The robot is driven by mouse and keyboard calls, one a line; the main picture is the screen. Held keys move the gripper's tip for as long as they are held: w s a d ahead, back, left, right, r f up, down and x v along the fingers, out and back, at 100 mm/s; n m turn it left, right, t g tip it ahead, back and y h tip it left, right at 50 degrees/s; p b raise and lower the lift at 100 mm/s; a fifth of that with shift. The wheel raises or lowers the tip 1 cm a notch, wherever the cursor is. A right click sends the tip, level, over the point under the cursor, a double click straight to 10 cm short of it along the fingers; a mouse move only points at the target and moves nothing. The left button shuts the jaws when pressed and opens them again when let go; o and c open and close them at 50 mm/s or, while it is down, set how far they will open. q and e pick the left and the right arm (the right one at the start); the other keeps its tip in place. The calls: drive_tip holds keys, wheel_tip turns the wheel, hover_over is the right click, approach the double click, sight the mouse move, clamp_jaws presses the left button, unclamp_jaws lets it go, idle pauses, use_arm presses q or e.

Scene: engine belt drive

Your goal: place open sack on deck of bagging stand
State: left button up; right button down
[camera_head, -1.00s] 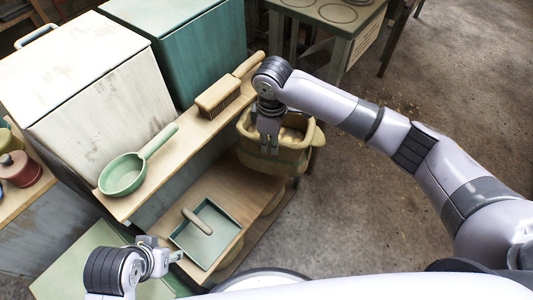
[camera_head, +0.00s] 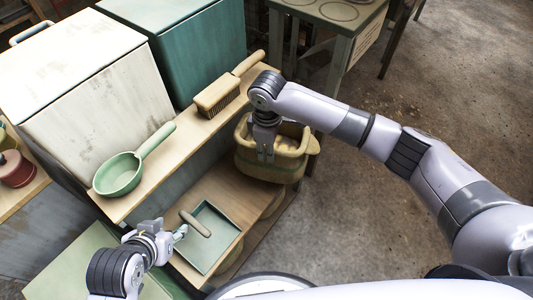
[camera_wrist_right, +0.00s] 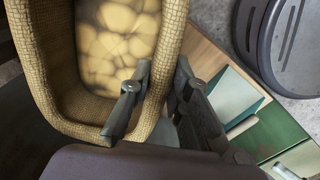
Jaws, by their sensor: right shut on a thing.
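The open sack (camera_head: 272,166) is a tan woven bag with a wide rim and pale, rounded contents. It is upright, beside the right end of the wooden stand. My right gripper (camera_head: 265,157) is shut on the sack's near wall; in the right wrist view its fingers straddle the woven rim (camera_wrist_right: 170,45). The stand's lower wooden deck (camera_head: 232,188) lies left of and below the sack. Whether the sack's underside touches anything is hidden. My left gripper (camera_head: 181,233) is by the left edge of the deck, near a green tray; its finger opening is unclear.
A green tray with a wooden-handled tool (camera_head: 195,223) lies on the deck. A brush (camera_head: 217,95) and green scoop (camera_head: 120,175) rest on the upper shelf. White (camera_head: 75,65) and teal (camera_head: 190,40) bins stand behind. Floor at right is open.

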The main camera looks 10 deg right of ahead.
wheel_tip(320, 180, down, 2)
drive_tip(key=shift+w+a+f+b, duration=0.1)
drive_tip(key=shift+w+a+b, duration=0.05)
drive_tip(key=shift+b, duration=0.35)
drive_tip(key=c, duration=1.5)
unclamp_jaws()
use_arm(q)
drive_tip(key=w+d+r+t, duration=0.1)
drive_tip(key=w+r+t, duration=0.2)
drive_tip(key=w, duration=0.2)
drive_tip(key=shift+w+d+h, duration=0.15)
drive_tip(key=shift+d+h, duration=0.25)
drive_tip(key=shift+r, duration=0.1)
